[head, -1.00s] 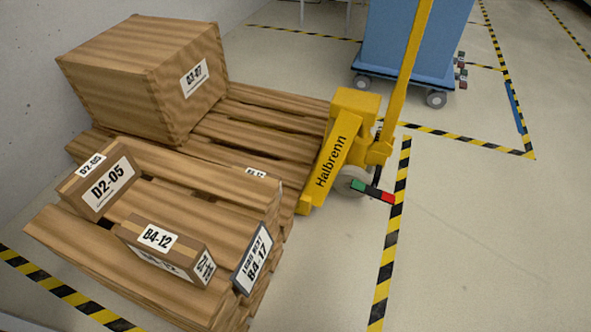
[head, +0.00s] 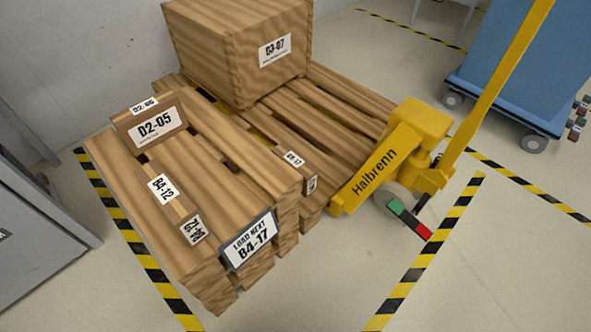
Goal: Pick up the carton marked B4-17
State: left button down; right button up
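A dark-framed placard (head: 249,241) reading "LOAD NEXT B4-17" is on the right end of the near pallet stack. It looks like a sign, not a carton. A small brown carton (head: 306,168) lies low behind the stack, beside the far pallet, partly hidden. Its top label seems to end in 17, but the rest is too small to read surely. On the near stack are a carton marked B4-12 (head: 176,207) and a carton marked D2-05 (head: 150,125). Neither of my grippers is in view.
The near pallet stack (head: 215,150) bears the two cartons. A big crate (head: 235,60), its label seemingly 03-07, stands on the far pallet (head: 345,112). A yellow Halbrenn pallet truck (head: 385,165) stands at its right. A blue cart (head: 510,75) is behind. Floor at lower right is free.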

aim_at(310, 175)
jog(key=i+l+u, duration=0.15)
jog(key=l, duration=0.35)
jog(key=i+l+u, duration=0.2)
jog(key=l, duration=0.3)
jog(key=i+l+u, duration=0.15)
jog(key=l, duration=0.35)
jog(key=l+u, duration=0.15)
jog(key=l, duration=0.4)
